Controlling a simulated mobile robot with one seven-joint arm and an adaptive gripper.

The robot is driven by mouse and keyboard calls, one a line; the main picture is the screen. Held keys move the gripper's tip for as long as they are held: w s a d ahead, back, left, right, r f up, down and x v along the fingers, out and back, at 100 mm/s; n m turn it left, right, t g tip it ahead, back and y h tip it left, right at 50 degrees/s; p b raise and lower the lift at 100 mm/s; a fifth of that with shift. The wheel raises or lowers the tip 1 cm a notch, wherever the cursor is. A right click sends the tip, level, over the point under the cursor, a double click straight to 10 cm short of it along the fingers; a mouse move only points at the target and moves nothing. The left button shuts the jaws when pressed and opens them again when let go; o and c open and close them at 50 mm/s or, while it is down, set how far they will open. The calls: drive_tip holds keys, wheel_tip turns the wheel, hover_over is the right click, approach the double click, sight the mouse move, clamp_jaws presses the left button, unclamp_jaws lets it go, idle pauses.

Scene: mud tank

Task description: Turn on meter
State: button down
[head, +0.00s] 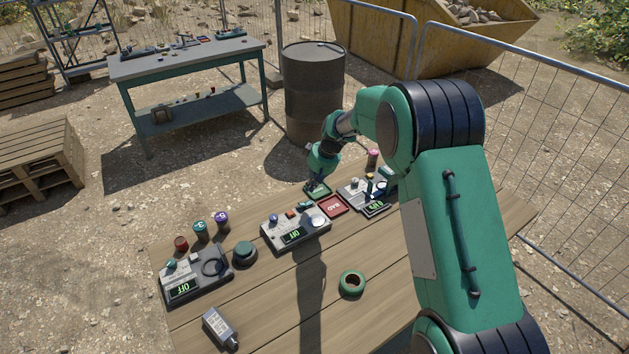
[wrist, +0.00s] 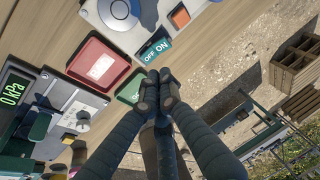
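Three grey meters lie on the wooden table. The left meter (head: 195,275) and the middle meter (head: 296,229) show OFF on green displays. The right meter (head: 364,193) has a lit display that reads 0 kPa in the wrist view (wrist: 14,88). The middle meter appears at the top of the wrist view (wrist: 125,15), with an orange button and a green ON/OFF label (wrist: 156,50). My gripper (head: 314,187) is over the table's far edge. In the wrist view its fingertips (wrist: 158,78) are together and empty, just beside the label; contact cannot be told.
A red tray (head: 333,206) marked BAD and a green tray (head: 317,190) lie between the middle and right meters. A green ring (head: 352,283), a grey labelled block (head: 219,328), a round dark-green piece (head: 245,253) and small coloured jars (head: 200,231) are nearby. The front middle is mostly clear.

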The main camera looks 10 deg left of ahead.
sight(303, 203)
drive_tip(key=x, duration=0.4)
drive_tip(key=shift+s+b, duration=0.3)
drive_tip(key=shift+s, duration=0.1)
drive_tip(key=shift+s+a+f, duration=0.15)
drive_tip(key=shift+f, duration=0.25)
drive_tip(key=shift+s+a+f, duration=0.1)
drive_tip(key=shift+a+f, duration=0.05)
drive_tip(key=shift+f, duration=0.35)
drive_tip(key=shift+s, duration=0.15)
